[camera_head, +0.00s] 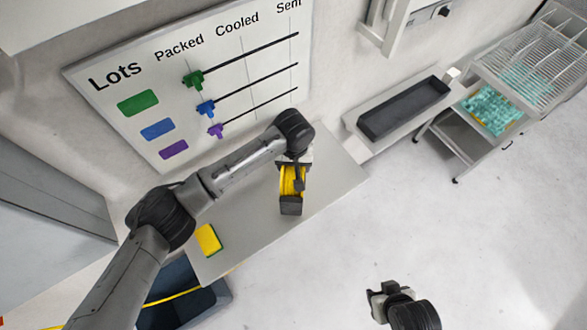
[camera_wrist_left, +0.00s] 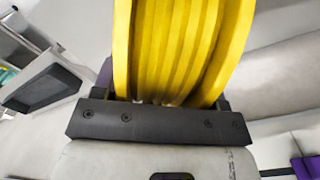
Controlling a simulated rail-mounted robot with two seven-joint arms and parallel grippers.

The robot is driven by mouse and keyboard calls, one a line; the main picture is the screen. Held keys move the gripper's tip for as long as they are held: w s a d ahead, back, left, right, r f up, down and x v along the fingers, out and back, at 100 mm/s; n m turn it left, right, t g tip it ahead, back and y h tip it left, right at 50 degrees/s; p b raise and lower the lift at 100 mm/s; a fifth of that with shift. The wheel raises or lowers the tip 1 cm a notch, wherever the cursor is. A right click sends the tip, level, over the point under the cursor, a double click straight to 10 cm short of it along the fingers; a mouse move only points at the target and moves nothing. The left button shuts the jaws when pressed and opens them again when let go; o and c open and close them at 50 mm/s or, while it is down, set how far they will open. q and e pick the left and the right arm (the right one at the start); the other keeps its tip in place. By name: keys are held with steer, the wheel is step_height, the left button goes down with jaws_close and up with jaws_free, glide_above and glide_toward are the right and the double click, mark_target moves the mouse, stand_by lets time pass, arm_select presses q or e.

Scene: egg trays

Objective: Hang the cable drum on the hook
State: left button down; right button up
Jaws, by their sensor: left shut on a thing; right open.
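The cable drum (camera_head: 286,181), wound with yellow cable, is over the grey worktop below my left wrist in the head view. My left gripper (camera_head: 292,188) is shut on it. In the left wrist view the yellow drum (camera_wrist_left: 185,50) fills the upper middle, against the dark bar of my left gripper (camera_wrist_left: 160,105). Whether the drum touches the worktop cannot be told. My right gripper (camera_head: 383,302) is open and empty over the floor at the bottom. I cannot make out the hook in either view.
A yellow and green sponge (camera_head: 208,240) lies on the worktop (camera_head: 240,248). A dark bin (camera_head: 216,298) and a yellow cable (camera_head: 175,297) are below its front edge. The Lots board (camera_head: 130,75) stands behind. A black tray (camera_head: 405,107) and a wire rack (camera_head: 530,65) are at the right.

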arm_select(q)
steer(key=shift+w+f, duration=0.1)
steer(key=shift+f, duration=2)
steer(key=shift+c, duration=0.8)
jaws_free()
steer(key=shift+f, duration=0.1)
steer(key=shift+r, duration=0.45)
step_height(320, 180, up, 11)
steer(key=shift+r, duration=0.2)
